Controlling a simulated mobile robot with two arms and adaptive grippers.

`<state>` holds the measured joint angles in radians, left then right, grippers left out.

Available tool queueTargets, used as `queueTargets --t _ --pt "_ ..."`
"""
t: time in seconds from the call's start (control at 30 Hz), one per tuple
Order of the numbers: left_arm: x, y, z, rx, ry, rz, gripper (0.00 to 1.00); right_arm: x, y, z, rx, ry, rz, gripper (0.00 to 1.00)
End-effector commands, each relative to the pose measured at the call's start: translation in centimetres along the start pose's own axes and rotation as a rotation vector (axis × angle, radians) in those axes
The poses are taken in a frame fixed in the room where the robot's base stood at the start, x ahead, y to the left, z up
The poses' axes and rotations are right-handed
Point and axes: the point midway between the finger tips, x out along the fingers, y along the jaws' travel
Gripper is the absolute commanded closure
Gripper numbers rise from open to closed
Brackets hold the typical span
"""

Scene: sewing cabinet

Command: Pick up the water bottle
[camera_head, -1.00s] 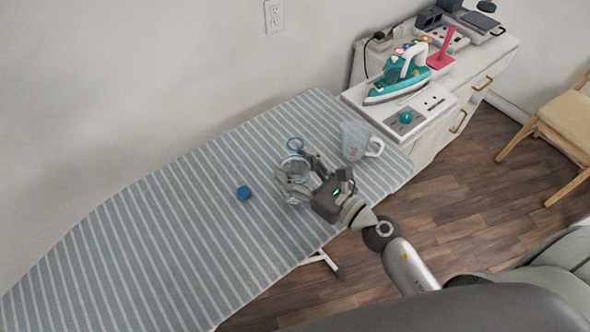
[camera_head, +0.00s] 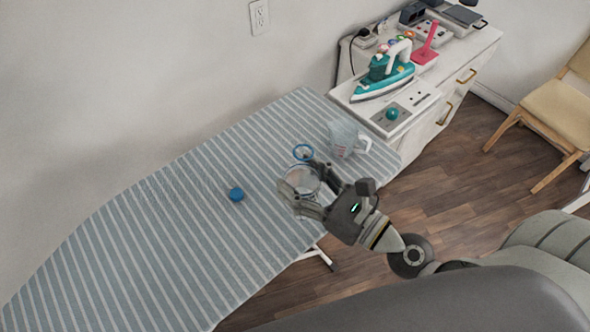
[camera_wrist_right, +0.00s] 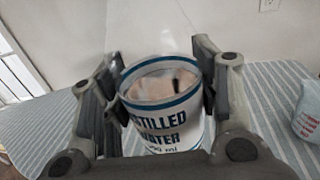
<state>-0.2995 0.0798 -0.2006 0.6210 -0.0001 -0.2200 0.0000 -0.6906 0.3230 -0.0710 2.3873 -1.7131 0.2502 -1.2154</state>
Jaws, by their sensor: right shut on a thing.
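The water bottle (camera_wrist_right: 165,118) is clear, with a white, blue-edged label reading "DISTILLED WATER" in the right wrist view. It also shows in the head view (camera_head: 300,179). My right gripper (camera_head: 305,190) is closed around its sides, with one finger on each side in the right wrist view (camera_wrist_right: 160,92). My left gripper is not in view.
A striped ironing board (camera_head: 170,230) spans the left and middle. A teal iron (camera_head: 383,80) stands on the white cabinet behind. A wooden chair (camera_head: 560,105) stands at right.

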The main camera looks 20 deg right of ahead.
Motion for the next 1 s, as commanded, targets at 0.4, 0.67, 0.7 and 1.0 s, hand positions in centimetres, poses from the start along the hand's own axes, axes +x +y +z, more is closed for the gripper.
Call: queueTargets --t 0.4,0.67,0.7,1.0 --pt "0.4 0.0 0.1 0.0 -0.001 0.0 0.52 -3.1 1.7 1.8 0.001 0.0 0.003 0.79" --pt "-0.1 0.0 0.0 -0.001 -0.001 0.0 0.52 -3.8 2.1 2.1 -0.001 -0.001 0.003 0.79" --pt "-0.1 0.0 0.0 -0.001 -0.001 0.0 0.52 -3.9 2.1 2.2 0.001 -0.001 0.003 0.79" --pt "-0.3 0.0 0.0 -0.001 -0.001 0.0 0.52 -4.3 2.3 2.2 0.0 -0.002 0.002 0.79"
